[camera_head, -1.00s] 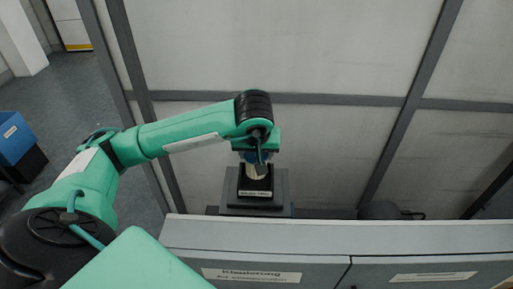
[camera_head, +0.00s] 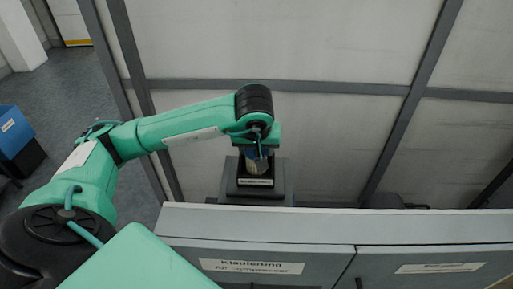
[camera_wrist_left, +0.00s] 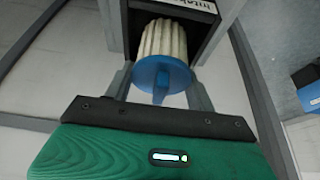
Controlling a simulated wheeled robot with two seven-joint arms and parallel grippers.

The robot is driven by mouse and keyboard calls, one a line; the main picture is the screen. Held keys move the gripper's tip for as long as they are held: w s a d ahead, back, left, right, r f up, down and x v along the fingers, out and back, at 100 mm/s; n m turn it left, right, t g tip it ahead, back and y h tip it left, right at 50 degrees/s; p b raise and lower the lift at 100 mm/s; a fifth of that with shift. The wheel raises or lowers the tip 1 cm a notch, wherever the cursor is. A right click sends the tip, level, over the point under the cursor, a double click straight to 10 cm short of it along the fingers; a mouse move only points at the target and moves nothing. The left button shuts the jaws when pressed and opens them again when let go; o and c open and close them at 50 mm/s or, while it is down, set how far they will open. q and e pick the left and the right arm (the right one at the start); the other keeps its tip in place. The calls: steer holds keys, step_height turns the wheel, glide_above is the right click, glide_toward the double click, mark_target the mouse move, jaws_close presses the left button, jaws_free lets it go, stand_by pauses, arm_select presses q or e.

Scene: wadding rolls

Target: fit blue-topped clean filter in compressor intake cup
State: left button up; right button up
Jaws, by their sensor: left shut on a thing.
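The filter has a pleated cream body and a blue round top (camera_wrist_left: 160,76) with a raised grip. My left gripper (camera_wrist_left: 160,90) is shut on this blue top. In the head view the gripper (camera_head: 257,148) points down over the cup, with the cream filter (camera_head: 254,166) below it. The dark square intake cup (camera_head: 255,182) has a white label on its front; it also shows in the wrist view (camera_wrist_left: 116,28). The filter's far end reaches the cup's mouth, between its dark walls; how deep it sits is hidden. My right gripper is not in view.
Grey cabinets (camera_head: 340,225) with labels, one reading "Air compressor", stand in front of the cup. A framed pale wall (camera_head: 270,45) rises behind.

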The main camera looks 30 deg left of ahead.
arm_select(q)
steer(key=shift+b, duration=0.7)
stand_by(1.1)
steer(key=shift+f+b, duration=0.4)
steer(key=shift+b, duration=0.25)
steer(key=shift+s+a+f+b, duration=0.1)
steer(key=shift+a+f+b, duration=0.15)
steer(key=shift+b, duration=0.1)
stand_by(0.5)
